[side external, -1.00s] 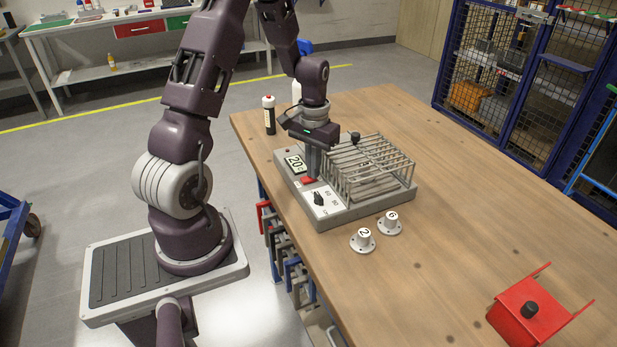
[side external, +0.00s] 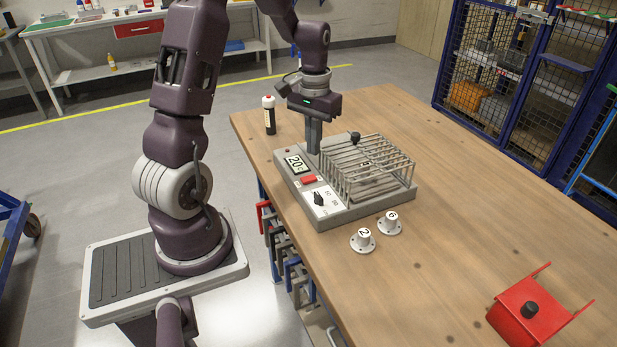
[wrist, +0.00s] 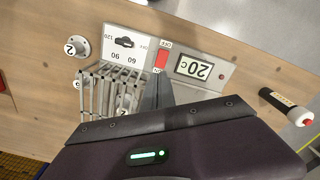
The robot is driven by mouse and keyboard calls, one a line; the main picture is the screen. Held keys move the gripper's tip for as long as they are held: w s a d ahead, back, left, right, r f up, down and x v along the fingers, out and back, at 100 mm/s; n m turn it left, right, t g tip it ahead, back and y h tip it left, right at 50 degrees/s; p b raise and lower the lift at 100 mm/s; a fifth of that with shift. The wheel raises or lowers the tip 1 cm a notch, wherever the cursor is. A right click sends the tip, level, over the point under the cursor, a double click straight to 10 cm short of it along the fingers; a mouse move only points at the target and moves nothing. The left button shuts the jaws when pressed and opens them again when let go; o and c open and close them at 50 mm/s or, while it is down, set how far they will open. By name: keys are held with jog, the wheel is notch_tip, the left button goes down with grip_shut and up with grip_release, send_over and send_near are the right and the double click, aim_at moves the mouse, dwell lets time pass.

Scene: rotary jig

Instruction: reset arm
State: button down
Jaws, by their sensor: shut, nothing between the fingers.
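The rotary jig (side external: 350,215) is a grey box on the wooden table with a wire cage (side external: 375,170) on its top. Its panel has a display (side external: 295,163) reading 20, a red switch (side external: 309,179) and a black dial knob (side external: 318,198). The switch (wrist: 161,58) and display (wrist: 194,67) also show in the wrist view. My gripper (side external: 314,150) is shut and empty, pointing down above the back of the jig between the display and the cage. In the wrist view its fingers (wrist: 163,85) are together, close to the switch.
Two white numbered pieces, 2 (side external: 363,240) and 6 (side external: 389,222), stand in front of the jig. A black bottle with a red-and-white top (side external: 269,115) stands behind it. A red holder with a black knob (side external: 528,312) is at the front right. The table's right side is largely clear.

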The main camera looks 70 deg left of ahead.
jog(key=d+r+m+t, duration=0.1)
jog(key=d+r, duration=0.5)
jog(key=s+d+r+m+t, duration=0.25)
jog(key=s+d+r, duration=0.25)
jog(key=s+d, duration=0.3)
jog(key=s+d+r+m+t, duration=0.2)
jog(key=s+d+r+m, duration=0.15)
jog(key=s+d, duration=0.4)
jog(key=n+g+y, duration=0.3)
jog(key=n+g, duration=0.3)
jog(key=n, duration=1.3)
send_over(305, 178)
jog(key=d, duration=0.4)
notch_tip(305, 178, down, 8)
jog(key=shift+a+r+t, duration=0.2)
jog(key=shift+r+t, duration=0.05)
jog(key=x, duration=1.3)
jog(key=shift+s+d+f, duration=0.1)
jog(key=shift+d, duration=0.25)
jog(key=shift+f, duration=0.4)
